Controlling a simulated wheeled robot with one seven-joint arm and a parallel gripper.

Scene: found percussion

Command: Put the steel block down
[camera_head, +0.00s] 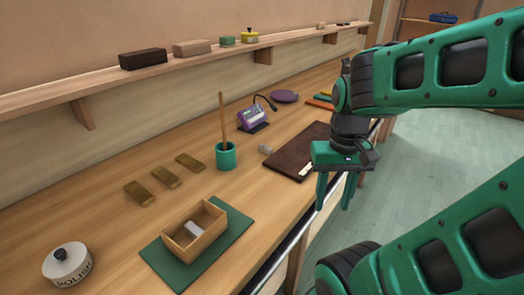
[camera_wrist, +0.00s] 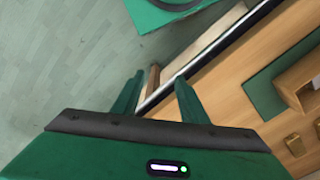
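My gripper (camera_head: 333,204) is open and empty, pointing down by the front edge of the workbench, right of the dark board. In the wrist view its fingers (camera_wrist: 159,77) are apart, with the bench edge and floor behind them. A pale grey block (camera_head: 194,229) lies inside the open wooden box (camera_head: 181,247); it may be the steel block. I cannot tell for sure which is steel. My gripper touches neither.
The box stands on a green mat (camera_head: 222,241). Several brass bars (camera_head: 166,177), a teal cup (camera_head: 226,158) with a stick, a white polish pot (camera_head: 67,265), a dark board (camera_head: 311,143) and a purple device (camera_head: 252,118) share the bench. A shelf (camera_head: 95,86) runs above.

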